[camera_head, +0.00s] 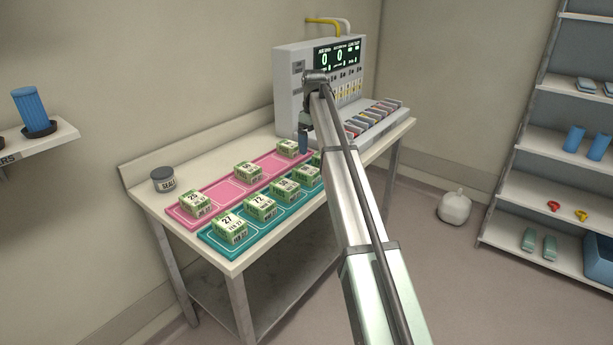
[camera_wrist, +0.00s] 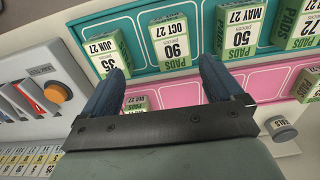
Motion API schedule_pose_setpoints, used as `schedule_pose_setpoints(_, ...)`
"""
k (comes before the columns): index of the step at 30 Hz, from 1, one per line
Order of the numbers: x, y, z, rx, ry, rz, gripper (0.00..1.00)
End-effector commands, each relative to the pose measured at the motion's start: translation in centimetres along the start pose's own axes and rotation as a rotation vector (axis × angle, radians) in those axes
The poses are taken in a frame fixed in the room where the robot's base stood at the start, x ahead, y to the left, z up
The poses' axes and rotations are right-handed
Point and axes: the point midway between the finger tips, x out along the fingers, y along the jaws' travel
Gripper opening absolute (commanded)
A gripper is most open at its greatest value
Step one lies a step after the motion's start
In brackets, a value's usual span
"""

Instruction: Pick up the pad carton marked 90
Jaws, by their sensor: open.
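The pad carton marked 90 (camera_wrist: 172,46) is a small green box with a white label, upside down in the wrist view. It stands on the teal tray (camera_wrist: 203,35) between the cartons marked 35 (camera_wrist: 107,50) and 50 (camera_wrist: 239,36). By its place in the row, it seems to be the carton (camera_head: 307,176) beside my arm in the head view, number unclear. My gripper (camera_wrist: 161,68) is open, its two blue fingers apart and empty. In the wrist view the carton lies just beyond the fingertips, roughly between their lines. In the head view my gripper (camera_head: 304,142) hangs above the trays' far end.
A pink tray (camera_head: 222,190) with several cartons lies alongside the teal one. One pink-tray carton (camera_wrist: 137,103) shows between my fingers. A grey machine (camera_head: 290,90) with coloured slots stands close by at the bench's far end. A dark tub (camera_head: 163,180) stands at the left.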

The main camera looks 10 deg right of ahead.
Motion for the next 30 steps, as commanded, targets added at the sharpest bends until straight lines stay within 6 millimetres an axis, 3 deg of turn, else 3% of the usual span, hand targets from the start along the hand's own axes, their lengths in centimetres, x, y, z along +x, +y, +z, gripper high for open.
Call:
schedule_pose_setpoints(3,-1.6,-1.1,-1.5,-0.046,-0.017,-0.004,0.94)
schedule_pose_setpoints(8,-1.4,-1.5,-1.6,-0.06,-0.023,-0.006,0.94)
schedule_pose_setpoints(21,5.3,-1.6,-1.4,-0.058,-0.023,-0.007,0.94)
schedule_pose_setpoints(30,7.2,-1.6,-1.3,-0.058,-0.021,-0.006,0.94)
